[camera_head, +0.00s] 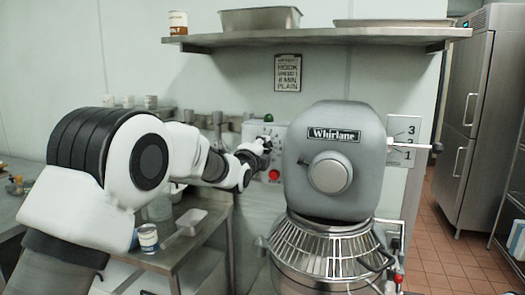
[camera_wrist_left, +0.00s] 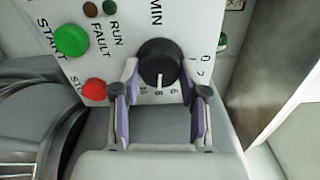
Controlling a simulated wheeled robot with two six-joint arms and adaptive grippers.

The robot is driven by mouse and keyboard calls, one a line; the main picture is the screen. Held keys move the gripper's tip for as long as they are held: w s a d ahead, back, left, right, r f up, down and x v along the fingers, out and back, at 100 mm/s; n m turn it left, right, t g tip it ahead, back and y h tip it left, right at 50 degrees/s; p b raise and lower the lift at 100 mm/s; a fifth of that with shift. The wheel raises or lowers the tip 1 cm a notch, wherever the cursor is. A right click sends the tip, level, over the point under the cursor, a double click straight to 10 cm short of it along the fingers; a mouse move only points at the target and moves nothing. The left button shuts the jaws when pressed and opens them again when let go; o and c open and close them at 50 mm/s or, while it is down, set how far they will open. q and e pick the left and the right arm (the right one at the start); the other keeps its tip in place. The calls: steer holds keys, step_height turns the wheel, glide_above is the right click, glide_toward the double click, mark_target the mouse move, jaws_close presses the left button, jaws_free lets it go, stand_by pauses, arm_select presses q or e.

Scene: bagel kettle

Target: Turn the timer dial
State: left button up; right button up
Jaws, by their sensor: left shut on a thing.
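The timer dial (camera_wrist_left: 157,60) is a round black knob with a white pointer line, on a white control panel (camera_wrist_left: 100,55) under the word MIN. The pointer aims down in the left wrist view, near what looks like the 8. My left gripper (camera_wrist_left: 159,78) is shut on the dial, one finger on each side of it. In the head view my left gripper (camera_head: 258,150) reaches the panel (camera_head: 256,129) beside the mixer and mostly hides the dial. My right gripper is not in view.
A green START button (camera_wrist_left: 72,39) and a red button (camera_wrist_left: 94,89) sit close to the dial. The large grey Whirlane mixer (camera_head: 335,160) with its wire bowl guard (camera_head: 325,240) stands right of my arm. A shelf (camera_head: 320,36) runs above. A steel table (camera_head: 190,245) is below.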

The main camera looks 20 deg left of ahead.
arm_select(q)
steer(key=shift+r, duration=0.2)
steer(key=o, duration=1.1)
steer(key=shift+w+f, duration=0.15)
steer(key=s, duration=1.2)
steer(key=shift+a+f, duration=0.1)
steer(key=shift+a, duration=0.15)
